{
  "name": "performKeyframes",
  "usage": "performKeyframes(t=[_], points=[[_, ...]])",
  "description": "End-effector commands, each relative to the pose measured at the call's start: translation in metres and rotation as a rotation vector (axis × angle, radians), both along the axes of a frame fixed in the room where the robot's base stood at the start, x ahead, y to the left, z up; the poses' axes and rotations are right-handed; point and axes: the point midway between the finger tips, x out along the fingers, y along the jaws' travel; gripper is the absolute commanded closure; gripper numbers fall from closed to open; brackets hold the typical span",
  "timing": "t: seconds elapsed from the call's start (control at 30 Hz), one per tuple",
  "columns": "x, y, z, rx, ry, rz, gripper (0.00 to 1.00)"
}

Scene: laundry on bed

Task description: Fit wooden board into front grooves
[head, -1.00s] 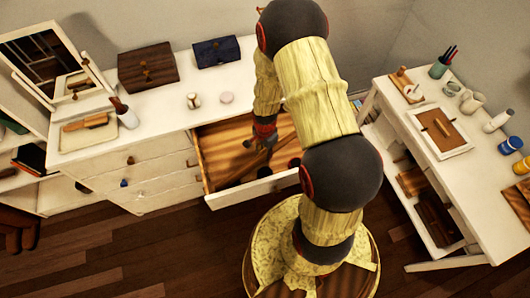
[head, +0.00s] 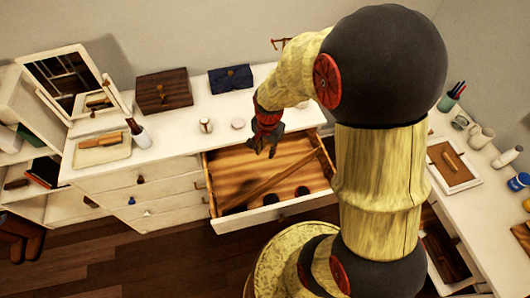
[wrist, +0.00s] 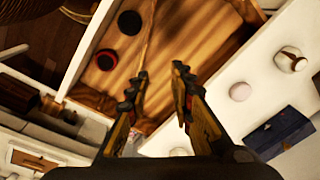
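The wooden board (head: 265,184) is a thin strip inside the open drawer (head: 270,214), slanting from the front left toward the back right. In the wrist view the board (wrist: 148,38) shows as a narrow strip running away from near the left fingertip. My gripper (head: 265,149) is over the back of the drawer. In the wrist view its fingers (wrist: 160,76) are apart, with nothing held between them. I cannot tell how high the fingertips are above the board. The front grooves cannot be made out.
Two dark round items (head: 271,199) (head: 303,191) lie in the drawer's front part. On the dresser top stand a small jar (head: 206,125), a pink round item (head: 238,124), a brown box (head: 163,91) and a blue case (head: 231,78). A white table is at the right.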

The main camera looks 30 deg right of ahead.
Motion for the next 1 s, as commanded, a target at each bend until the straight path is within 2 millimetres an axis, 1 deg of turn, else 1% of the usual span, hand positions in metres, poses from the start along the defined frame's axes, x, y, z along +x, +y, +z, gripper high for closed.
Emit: performKeyframes(t=[0.03, 0.07, 0.1, 0.17, 0.2, 0.27, 0.3, 0.4, 0.5, 0.63, 0.77, 1.0], points=[[0.0, 0.01, 0.036, -0.019, -0.044, 0.094, 0.77], [-0.003, 0.016, 0.054, -0.03, -0.062, 0.155, 0.77], [-0.007, 0.024, 0.078, -0.047, -0.087, 0.234, 0.77], [-0.018, 0.035, 0.11, -0.073, -0.121, 0.354, 0.77], [-0.026, 0.043, 0.131, -0.092, -0.145, 0.432, 0.77], [-0.041, 0.054, 0.159, -0.124, -0.181, 0.549, 0.77], [-0.052, 0.062, 0.176, -0.146, -0.204, 0.626, 0.77], [-0.081, 0.076, 0.21, -0.202, -0.254, 0.801, 0.77], [-0.106, 0.087, 0.232, -0.252, -0.292, 0.941, 0.77], [-0.128, 0.094, 0.246, -0.296, -0.32, 1.056, 0.77], [-0.136, 0.096, 0.25, -0.312, -0.329, 1.1, 0.77], [-0.136, 0.096, 0.25, -0.313, -0.329, 1.103, 0.77]])
